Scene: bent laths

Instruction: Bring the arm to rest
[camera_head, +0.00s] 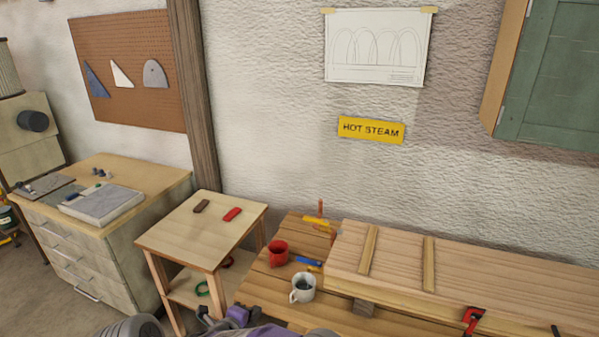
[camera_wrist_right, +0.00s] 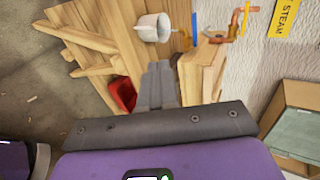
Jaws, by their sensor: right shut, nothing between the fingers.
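My right gripper (camera_wrist_right: 158,68) shows in the right wrist view with its two grey fingers together and nothing between them. It appears above the wooden bench (camera_wrist_right: 120,35), apart from the things there; its exact height is hard to tell. Purple and grey parts of my arm show at the bottom edge of the head view, mostly cut off. My left gripper does not show clearly in either view.
A white mug (camera_head: 302,288) and a red mug (camera_head: 278,253) stand on the bench near several clamps. A long plank form (camera_head: 480,275) with cross battens fills the bench's right. A small side table (camera_head: 200,235) holds a red and a brown block. Drawers (camera_head: 95,265) stand at left.

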